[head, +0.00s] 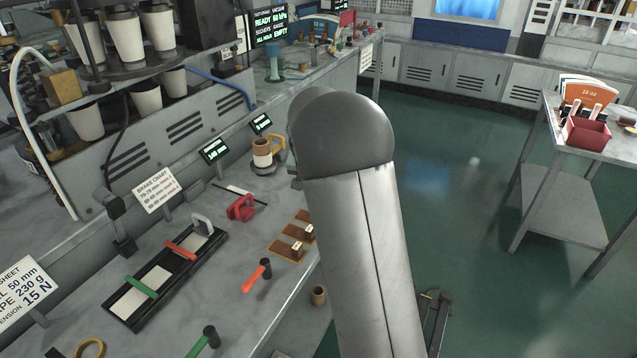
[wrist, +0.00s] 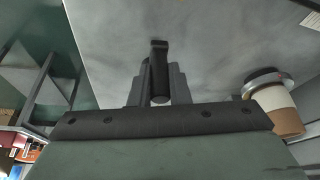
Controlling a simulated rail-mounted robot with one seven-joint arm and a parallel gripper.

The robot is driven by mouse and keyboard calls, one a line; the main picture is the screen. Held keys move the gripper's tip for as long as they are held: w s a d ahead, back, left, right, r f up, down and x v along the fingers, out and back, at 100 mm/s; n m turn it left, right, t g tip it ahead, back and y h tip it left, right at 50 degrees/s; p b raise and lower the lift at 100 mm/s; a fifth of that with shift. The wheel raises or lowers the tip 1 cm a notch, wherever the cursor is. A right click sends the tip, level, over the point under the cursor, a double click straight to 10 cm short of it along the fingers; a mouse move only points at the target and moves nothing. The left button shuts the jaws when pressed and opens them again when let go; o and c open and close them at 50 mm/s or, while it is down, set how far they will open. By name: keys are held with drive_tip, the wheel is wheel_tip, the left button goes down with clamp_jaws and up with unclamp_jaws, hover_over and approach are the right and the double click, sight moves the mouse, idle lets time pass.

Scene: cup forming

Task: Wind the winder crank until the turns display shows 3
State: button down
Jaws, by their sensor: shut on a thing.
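My gripper (wrist: 161,92) shows in the wrist view, its grey fingers closed around a short black handle (wrist: 159,68), which looks like the crank's grip. The crank arm itself cannot be made out. In the head view my arm hides the gripper and the handle. A tan and white cup-shaped piece (head: 262,153) with a yellow curved part stands on the bench left of my arm. A similar piece shows at the right of the wrist view (wrist: 277,106), apart from my fingers. Two small green-lettered displays stand behind it, a left one (head: 215,150) and a right one (head: 261,124); their figures are too small to read surely.
On the bench (head: 225,285) lie a black tray (head: 118,308) with green and red bars, a red clamp-like tool (head: 241,207), an orange-handled hammer (head: 257,275) and brown blocks (head: 293,246). A machine with white cups (head: 125,35) stands at the left.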

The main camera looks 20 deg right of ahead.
drive_tip(key=m, duration=0.1)
drive_tip(key=w+a+m+h, duration=0.1)
drive_tip(key=m, duration=0.1)
drive_tip(key=shift+w+g, duration=0.15)
drive_tip(key=shift+g, duration=0.15)
drive_tip(key=shift+w+a+m+g+h+p, duration=0.1)
drive_tip(key=shift+w+m+g+h+p, duration=0.1)
drive_tip(key=shift+m, duration=0.45)
drive_tip(key=shift+w+a+m+g+h+p, duration=0.1)
drive_tip(key=shift+w+m+g+p, duration=0.1)
drive_tip(key=shift+m, duration=0.45)
drive_tip(key=c, duration=1.4)
unclamp_jaws()
drive_tip(key=shift+d, duration=0.1)
drive_tip(key=shift+o, duration=0.2)
drive_tip(key=v, duration=1.7)
drive_tip(key=shift+r, duration=0.2)
